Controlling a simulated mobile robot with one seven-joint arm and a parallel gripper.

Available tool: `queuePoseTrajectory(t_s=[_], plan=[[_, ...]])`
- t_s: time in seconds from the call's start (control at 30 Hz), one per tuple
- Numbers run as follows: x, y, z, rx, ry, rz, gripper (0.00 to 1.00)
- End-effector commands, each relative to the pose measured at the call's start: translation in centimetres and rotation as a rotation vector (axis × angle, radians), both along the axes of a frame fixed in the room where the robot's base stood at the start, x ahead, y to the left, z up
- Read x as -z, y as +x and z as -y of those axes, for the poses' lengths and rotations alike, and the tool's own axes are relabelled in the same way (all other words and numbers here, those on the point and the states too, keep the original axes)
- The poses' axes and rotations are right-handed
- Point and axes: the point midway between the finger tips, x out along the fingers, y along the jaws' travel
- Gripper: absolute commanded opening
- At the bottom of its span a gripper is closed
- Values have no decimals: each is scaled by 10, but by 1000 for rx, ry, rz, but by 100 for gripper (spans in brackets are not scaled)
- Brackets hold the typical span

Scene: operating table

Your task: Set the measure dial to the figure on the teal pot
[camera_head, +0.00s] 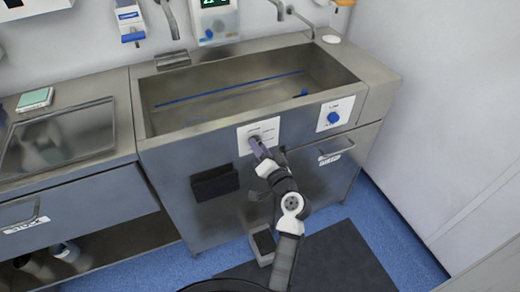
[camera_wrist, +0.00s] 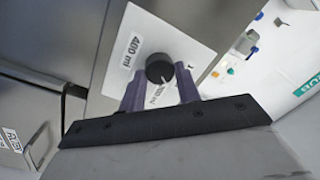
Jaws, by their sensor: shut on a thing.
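The measure dial is a dark round knob (camera_wrist: 160,67) on a white plate (camera_head: 249,132) on the front of the sink unit. My gripper (camera_head: 261,151) reaches it from the front. In the wrist view its purple fingers (camera_wrist: 161,78) stand on either side of the knob and are shut on it. The plate carries a "400 ml" label (camera_wrist: 131,49) at its upper left and another ml label (camera_wrist: 160,95), partly hidden and hard to read, between the fingers. The knob's pointer setting is not clear. I cannot make out a teal pot or its figure.
A second white plate with a blue knob (camera_head: 334,117) is to the right. A dark box (camera_head: 214,182) hangs on the front to the left. Pots, including one with a pale label (camera_head: 66,251), stand on the low left shelf. A floor pedal (camera_head: 263,243) lies below.

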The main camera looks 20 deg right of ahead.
Motion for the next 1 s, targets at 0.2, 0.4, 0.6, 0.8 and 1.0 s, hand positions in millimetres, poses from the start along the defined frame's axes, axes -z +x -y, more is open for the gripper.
queuePoseTrajectory(t_s=[0.2,0.4,0.6,0.8,1.0], plan=[[-1,0,0,0,173,-5,10],[-1,1,-1,0,290,-8,10],[-1,1,-1,0,358,-10,10],[-1,1,-1,0,385,-10,10],[-1,1,-1,-1,388,-10,10]])
